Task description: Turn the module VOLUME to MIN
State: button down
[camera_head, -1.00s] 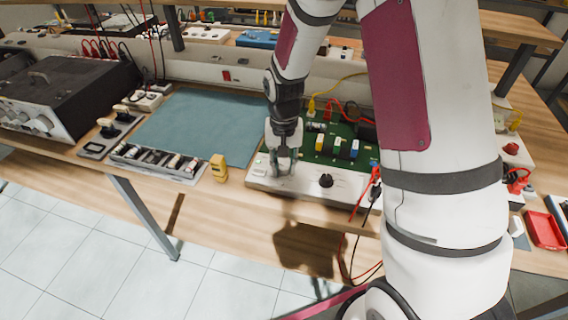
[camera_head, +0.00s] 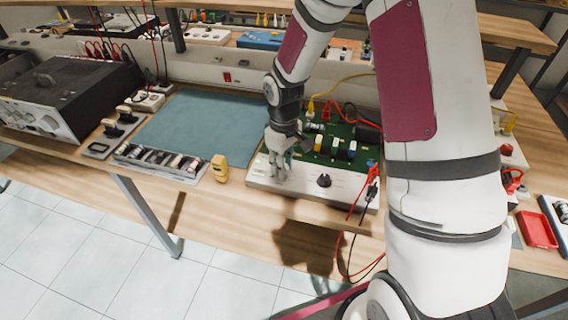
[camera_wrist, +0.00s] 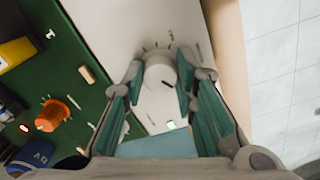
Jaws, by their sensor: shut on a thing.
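The module (camera_head: 345,190) is a green circuit board with a white front panel, on the wooden bench. In the wrist view its white panel (camera_wrist: 110,22) carries a pale round knob (camera_wrist: 160,70) with dark scale ticks around it and a dark mark on its lower part. My gripper (camera_head: 277,178) is at the left end of the panel, pointing down. In the wrist view its fingertips (camera_wrist: 161,76) are shut on the pale knob, one on each side. I cannot read a VOLUME or MIN label. A black knob (camera_head: 324,181) sits farther right on the panel.
Red and black leads (camera_head: 366,190) hang at the module's right end. A red tray (camera_head: 538,230) lies far right. The bench edge is close in front.

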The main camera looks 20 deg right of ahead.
jog(key=shift+n, duration=1.1)
jog(key=c, duration=1.3)
grip_release()
jog(key=shift+r, duration=0.1)
notch_tip(320, 180, up, 12)
